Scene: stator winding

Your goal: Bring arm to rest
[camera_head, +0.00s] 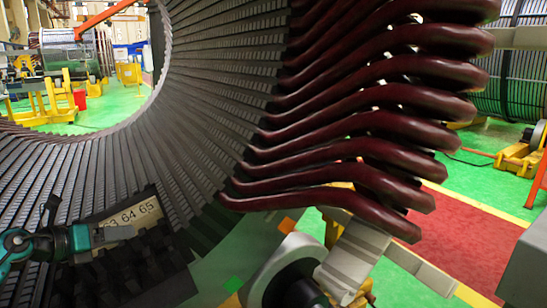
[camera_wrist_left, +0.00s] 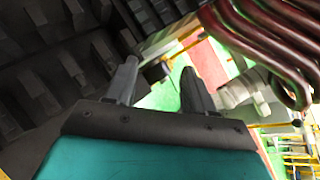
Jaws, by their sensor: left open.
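The large stator (camera_head: 215,110) fills the left and middle of the head view, with dark slots and teeth around its round bore. Dark red winding bars (camera_head: 370,125) stick out of it in a fan to the right. A label with the numbers 63, 64 and 65 (camera_head: 135,215) sits on the lower stator. My left gripper (camera_head: 118,234), teal and grey, is at the lower left in front of the stator near this label. In the left wrist view its two fingers (camera_wrist_left: 158,82) are apart with nothing between them. My right gripper does not show.
A white and black round part (camera_head: 290,270) stands low in the middle, beside a grey stepped block (camera_head: 352,258). Red bars (camera_wrist_left: 265,40) also show at the upper right of the wrist view. A red mat (camera_head: 465,235) and green floor lie right. Yellow stands (camera_head: 45,105) are behind the bore.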

